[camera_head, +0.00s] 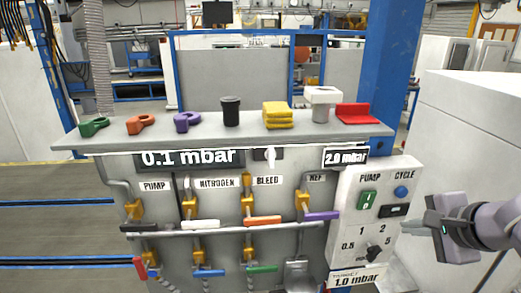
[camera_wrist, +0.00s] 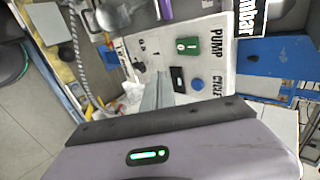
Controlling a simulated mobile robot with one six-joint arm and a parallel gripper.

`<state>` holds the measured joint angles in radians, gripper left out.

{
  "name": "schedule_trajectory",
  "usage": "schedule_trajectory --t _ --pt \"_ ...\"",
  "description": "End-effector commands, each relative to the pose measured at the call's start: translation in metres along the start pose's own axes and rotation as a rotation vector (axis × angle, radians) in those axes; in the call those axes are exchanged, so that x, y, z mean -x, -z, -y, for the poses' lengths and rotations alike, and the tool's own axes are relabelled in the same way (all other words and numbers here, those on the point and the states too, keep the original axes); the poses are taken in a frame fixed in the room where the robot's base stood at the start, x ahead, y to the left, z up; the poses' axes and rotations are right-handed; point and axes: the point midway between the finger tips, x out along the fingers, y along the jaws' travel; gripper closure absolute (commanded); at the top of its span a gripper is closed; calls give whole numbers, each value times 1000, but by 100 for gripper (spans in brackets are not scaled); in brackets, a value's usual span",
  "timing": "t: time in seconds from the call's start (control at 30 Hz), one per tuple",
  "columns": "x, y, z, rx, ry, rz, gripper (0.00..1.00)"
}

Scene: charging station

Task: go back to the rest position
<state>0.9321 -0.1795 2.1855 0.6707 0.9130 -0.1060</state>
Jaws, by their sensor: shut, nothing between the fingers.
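My gripper (camera_head: 408,227) is at the right in the head view, just right of the white control box (camera_head: 345,230). Its fingers are together with nothing between them, pointing left toward the box's right edge. I cannot tell whether they touch it. In the wrist view my gripper's fingers (camera_wrist: 158,88) show above its dark housing, near the box face. The box carries a green PUMP switch (camera_head: 367,200), a blue CYCLE button (camera_head: 401,191) and a black dial (camera_head: 375,253). In the wrist view the green switch (camera_wrist: 188,45) and blue button (camera_wrist: 197,84) appear turned sideways.
A grey shelf (camera_head: 190,132) above the panel holds several coloured handles, a black cylinder (camera_head: 231,111), yellow blocks (camera_head: 278,115) and a white part (camera_head: 322,102). Valves with coloured levers fill the panel. A blue post (camera_head: 388,80) and white cabinet (camera_head: 470,135) stand at the right.

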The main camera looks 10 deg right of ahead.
Motion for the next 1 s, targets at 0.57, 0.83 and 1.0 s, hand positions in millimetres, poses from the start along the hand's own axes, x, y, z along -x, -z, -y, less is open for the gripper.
schedule_trajectory --t 0.57,0.83,1.0 --pt "-34 -256 -196 1034 -147 327 100" --pt "-29 -264 -216 1155 -145 341 100" --pt "-29 -264 -216 1155 -145 341 100"
